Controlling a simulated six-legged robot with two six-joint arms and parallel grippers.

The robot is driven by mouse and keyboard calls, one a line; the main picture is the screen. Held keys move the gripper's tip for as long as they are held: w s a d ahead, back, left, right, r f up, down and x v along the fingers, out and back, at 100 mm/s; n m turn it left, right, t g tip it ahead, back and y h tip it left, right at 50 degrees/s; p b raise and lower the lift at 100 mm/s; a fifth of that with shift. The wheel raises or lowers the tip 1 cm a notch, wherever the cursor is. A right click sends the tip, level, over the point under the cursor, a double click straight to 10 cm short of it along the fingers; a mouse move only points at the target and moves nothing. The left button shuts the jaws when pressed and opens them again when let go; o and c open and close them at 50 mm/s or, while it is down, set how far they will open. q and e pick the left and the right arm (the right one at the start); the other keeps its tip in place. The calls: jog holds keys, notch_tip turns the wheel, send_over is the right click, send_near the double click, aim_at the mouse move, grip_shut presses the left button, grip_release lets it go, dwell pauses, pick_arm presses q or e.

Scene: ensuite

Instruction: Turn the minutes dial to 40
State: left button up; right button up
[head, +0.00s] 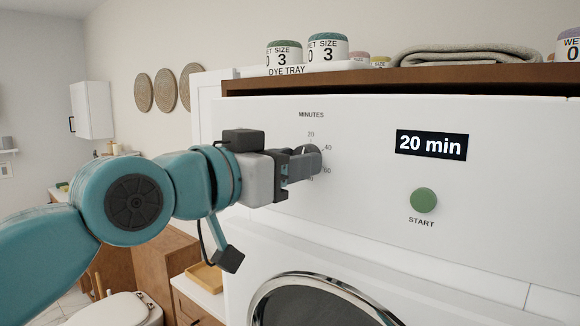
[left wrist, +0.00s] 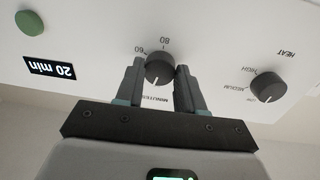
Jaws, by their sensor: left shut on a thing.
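The minutes dial (head: 314,154) is a dark round knob on the white machine front, with the numbers 20, 40 and 60 showing around it in the head view. My left gripper (head: 303,163) is shut on the dial from the left side and partly hides it. In the left wrist view, the dial (left wrist: 159,67) sits between my two fingers, its white pointer line aimed toward the MINUTES label. A black display (head: 431,145) reads "20 min". The green START button (head: 424,200) is below the display. My right gripper is not in view.
A heat dial (left wrist: 268,87) stands beside the minutes dial in the left wrist view. A wooden shelf (head: 400,78) above the panel bears a dye tray (head: 320,67), labelled jars and a folded towel (head: 465,55). A round door (head: 320,302) is below.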

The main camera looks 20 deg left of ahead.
pick_arm(q)
jog(key=m, duration=0.4)
jog(key=shift+m+b, duration=0.3)
jog(key=shift+r+m+y, duration=0.1)
jog(key=shift+m+y, duration=0.2)
jog(key=shift+m, duration=1.6)
jog(key=o, duration=0.8)
jog(key=shift+o, duration=1.2)
jog(key=shift+w, duration=0.2)
jog(key=b+v, duration=0.3)
jog(key=v, duration=1.3)
